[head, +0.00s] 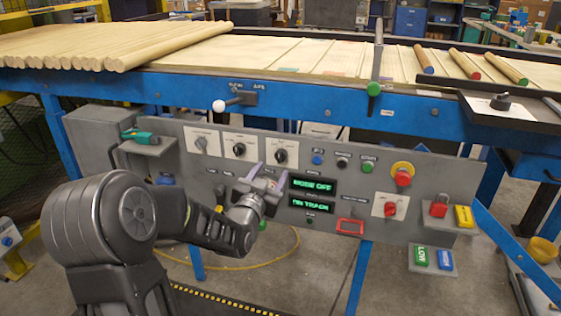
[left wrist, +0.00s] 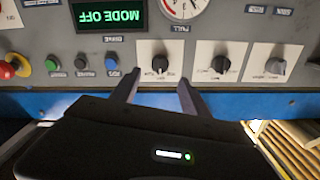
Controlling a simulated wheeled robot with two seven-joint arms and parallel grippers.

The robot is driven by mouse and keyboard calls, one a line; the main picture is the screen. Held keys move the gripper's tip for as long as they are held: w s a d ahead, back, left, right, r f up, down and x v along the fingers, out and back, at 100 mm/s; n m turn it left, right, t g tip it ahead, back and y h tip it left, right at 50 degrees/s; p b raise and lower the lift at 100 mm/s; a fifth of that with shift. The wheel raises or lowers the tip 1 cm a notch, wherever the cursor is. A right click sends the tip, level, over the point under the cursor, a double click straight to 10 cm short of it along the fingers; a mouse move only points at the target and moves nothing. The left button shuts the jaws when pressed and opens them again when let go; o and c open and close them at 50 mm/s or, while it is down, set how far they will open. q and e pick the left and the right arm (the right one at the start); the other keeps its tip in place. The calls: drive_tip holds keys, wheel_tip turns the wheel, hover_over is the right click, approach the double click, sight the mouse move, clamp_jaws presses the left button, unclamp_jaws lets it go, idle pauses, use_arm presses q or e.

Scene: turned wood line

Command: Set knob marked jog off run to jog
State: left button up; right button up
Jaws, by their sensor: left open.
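In the left wrist view, which shows the panel upside down, a black knob (left wrist: 160,64) on a white plate lies just beyond my left gripper (left wrist: 158,82). The gripper is open, one finger to each side below the knob, apparently not touching it. The knob's lettering is too small to read surely. In the head view it seems to be the rightmost upper knob (head: 280,155), with my left gripper (head: 267,177) below and left of it. A green display (head: 312,187) reads MODE OFF; it also shows in the left wrist view (left wrist: 109,15). My right gripper is not in view.
Two similar knobs (head: 239,149) (head: 200,143) sit left of it. A gauge (left wrist: 184,6) is close by. A red knob (head: 390,208), a red mushroom button (head: 402,177) and several push buttons are to the right. A blue beam (head: 320,112) runs above the panel.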

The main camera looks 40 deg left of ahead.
sight(279, 159)
use_arm(q)
drive_tip(key=shift+w, duration=0.1)
drive_tip(key=x, duration=0.7)
drive_tip(key=shift+w+a, duration=0.15)
drive_tip(key=shift+w, duration=0.15)
clamp_jaws()
idle(0.3)
